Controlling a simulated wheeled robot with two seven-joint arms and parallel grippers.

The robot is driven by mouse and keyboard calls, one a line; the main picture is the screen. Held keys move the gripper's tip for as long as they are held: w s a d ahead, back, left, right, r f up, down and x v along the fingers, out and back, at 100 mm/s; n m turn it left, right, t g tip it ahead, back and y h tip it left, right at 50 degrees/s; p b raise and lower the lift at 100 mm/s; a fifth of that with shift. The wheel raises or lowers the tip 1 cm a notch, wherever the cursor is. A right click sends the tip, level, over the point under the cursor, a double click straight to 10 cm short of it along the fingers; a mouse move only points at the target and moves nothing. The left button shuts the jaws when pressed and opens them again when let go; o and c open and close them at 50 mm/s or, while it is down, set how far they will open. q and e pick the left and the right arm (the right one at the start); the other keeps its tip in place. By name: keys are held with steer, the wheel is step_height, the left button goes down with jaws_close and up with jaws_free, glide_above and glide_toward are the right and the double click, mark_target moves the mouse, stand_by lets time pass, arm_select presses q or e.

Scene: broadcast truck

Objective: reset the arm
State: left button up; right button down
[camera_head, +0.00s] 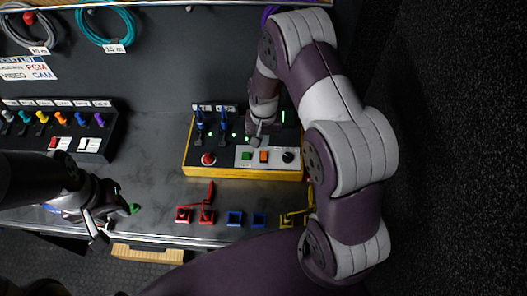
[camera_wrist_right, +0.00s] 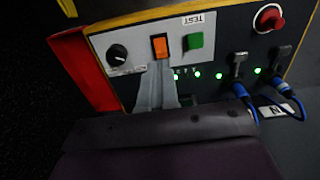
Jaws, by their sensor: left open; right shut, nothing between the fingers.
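My right gripper (camera_head: 257,139) is shut and empty, over a yellow-edged black control box (camera_head: 225,172). In the right wrist view its fingertips (camera_wrist_right: 157,72) reach toward a lit orange rocker switch (camera_wrist_right: 160,46), beside a green button (camera_wrist_right: 194,41) marked TEST; I cannot tell if they touch the panel. A black knob (camera_wrist_right: 117,54) and a red button (camera_wrist_right: 269,18) are on the same panel. My left gripper (camera_head: 100,215) is open at the bench's left front, close to a small green item (camera_head: 134,209).
Red holders (camera_head: 207,216), blue square holders (camera_head: 235,218) and a yellow piece (camera_head: 293,219) sit along the bench front. A panel with coloured plugs (camera_head: 60,122) stands at left, with coiled cables (camera_head: 107,25) above. Blue-plugged cables (camera_head: 199,118) rise from the box.

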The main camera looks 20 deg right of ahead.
steer(key=s+a+r+n+b, duration=0.1)
steer(key=s+r+n, duration=0.1)
steer(key=s+r, duration=0.4)
steer(key=s+a+r+n+t+b, duration=0.1)
steer(key=s+r+n, duration=0.2)
steer(key=s+r, duration=0.4)
steer(key=shift+s+a, duration=0.2)
steer(key=shift+a, duration=0.1)
steer(key=shift+s+r, duration=0.1)
steer(key=shift+r, duration=0.05)
